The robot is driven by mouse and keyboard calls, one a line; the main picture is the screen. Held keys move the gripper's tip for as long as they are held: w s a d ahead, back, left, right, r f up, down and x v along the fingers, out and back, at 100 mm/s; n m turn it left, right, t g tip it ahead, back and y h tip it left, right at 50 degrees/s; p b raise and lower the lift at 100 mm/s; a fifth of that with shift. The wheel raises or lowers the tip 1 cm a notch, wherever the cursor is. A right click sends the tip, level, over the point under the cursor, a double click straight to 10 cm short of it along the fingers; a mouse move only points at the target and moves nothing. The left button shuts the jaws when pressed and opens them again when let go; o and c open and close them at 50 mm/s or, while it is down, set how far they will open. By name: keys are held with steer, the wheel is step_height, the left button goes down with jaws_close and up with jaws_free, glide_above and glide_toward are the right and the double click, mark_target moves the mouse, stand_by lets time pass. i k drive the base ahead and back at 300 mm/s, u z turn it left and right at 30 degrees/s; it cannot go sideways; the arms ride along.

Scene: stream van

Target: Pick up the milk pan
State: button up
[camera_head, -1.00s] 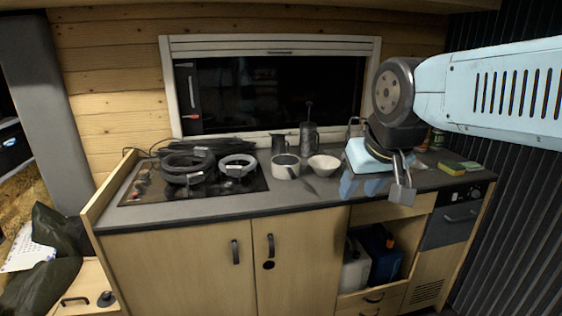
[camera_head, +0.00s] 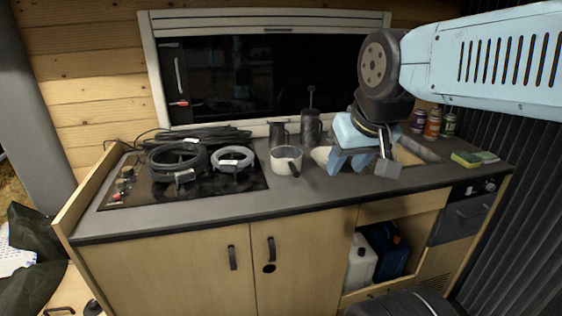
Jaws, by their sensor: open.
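The milk pan (camera_head: 286,161) stands upright on the dark counter, just right of the hob. It is a small pale pan with a dark inside, and a short dark handle appears to point toward me. My gripper (camera_head: 349,164) hangs above the counter to the right of the pan, apart from it. A white bowl (camera_head: 321,154) sits between pan and gripper and is partly hidden by the gripper.
Coiled cables (camera_head: 178,158) lie on the hob (camera_head: 217,188). A dark jug (camera_head: 278,134) and a French press (camera_head: 310,127) stand behind the pan. Several jars (camera_head: 432,125) and a sponge (camera_head: 466,159) are at right. The counter in front of the pan is clear.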

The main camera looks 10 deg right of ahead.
mark_target(293, 167)
steer(key=k, duration=1.2)
steer(key=z, duration=0.65)
steer(key=i, duration=1.75)
steer(key=u, duration=0.2)
